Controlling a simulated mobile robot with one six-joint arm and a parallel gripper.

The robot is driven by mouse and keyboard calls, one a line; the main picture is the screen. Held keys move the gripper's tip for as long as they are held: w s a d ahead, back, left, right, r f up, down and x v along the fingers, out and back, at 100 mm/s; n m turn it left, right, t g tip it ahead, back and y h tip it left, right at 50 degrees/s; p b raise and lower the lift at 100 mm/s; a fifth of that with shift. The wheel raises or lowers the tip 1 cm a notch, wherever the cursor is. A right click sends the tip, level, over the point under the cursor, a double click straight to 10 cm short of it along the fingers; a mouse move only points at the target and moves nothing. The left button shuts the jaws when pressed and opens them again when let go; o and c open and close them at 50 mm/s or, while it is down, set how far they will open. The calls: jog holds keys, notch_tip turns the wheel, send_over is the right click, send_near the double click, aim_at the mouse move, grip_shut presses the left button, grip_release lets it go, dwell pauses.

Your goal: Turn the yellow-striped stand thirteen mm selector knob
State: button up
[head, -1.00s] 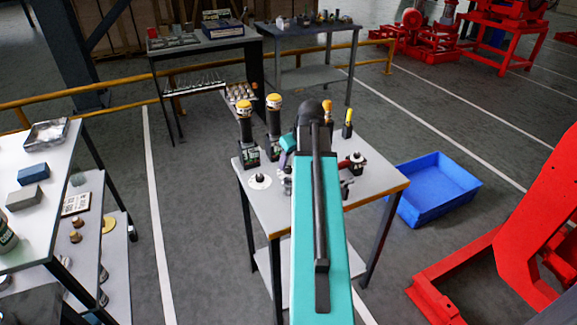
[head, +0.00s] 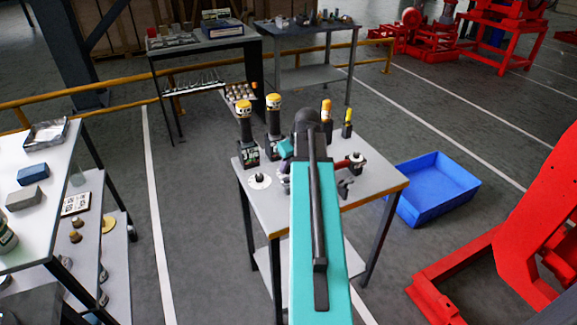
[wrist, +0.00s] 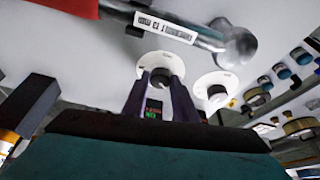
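In the wrist view my gripper (wrist: 160,82) has its two dark fingers apart, with a dark round knob on a white dial (wrist: 146,63) seen between and just beyond the tips. I cannot tell whether the fingers touch it. A second knob on a white dial (wrist: 216,88) is to the right. In the head view a white dial with a dark knob (head: 260,181) sits at the table's left front. Two dark stands with yellow tops (head: 244,108) (head: 273,102) rise behind it. Stripes and size markings are too small to read. My arm hides the gripper's fingers there.
The grey table (head: 375,195) also holds a red-handled tool (head: 350,162) and two yellow-topped items (head: 327,108) (head: 347,122). In the wrist view a metal tool with a red handle (wrist: 180,28) crosses close above the dials. A blue bin (head: 435,185) stands on the floor at right.

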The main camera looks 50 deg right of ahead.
jog(key=shift+m, duration=0.5)
jog(key=shift+a+m+h+p, duration=0.15)
jog(key=shift+m+h+p, duration=0.3)
jog(key=shift+m, duration=0.25)
jog(key=m+g+h+p, duration=0.1)
jog(key=m, duration=0.3)
jog(key=shift+w+r, duration=0.1)
jog(key=shift+w, duration=0.05)
jog(key=m, duration=0.2)
jog(key=m+g+h, duration=0.1)
jog(key=m, duration=0.1)
jog(key=m+g+p, duration=0.1)
jog(key=m, duration=0.1)
jog(key=shift+w+a+h, duration=0.1)
jog(key=shift+w+h, duration=0.15)
jog(key=m+g, duration=0.2)
jog(key=m, duration=0.3)
jog(key=shift+w, duration=0.15)
jog(key=shift+m+g+b, duration=0.35)
jog(key=shift+m+g, duration=0.35)
jog(key=shift+m, duration=1)
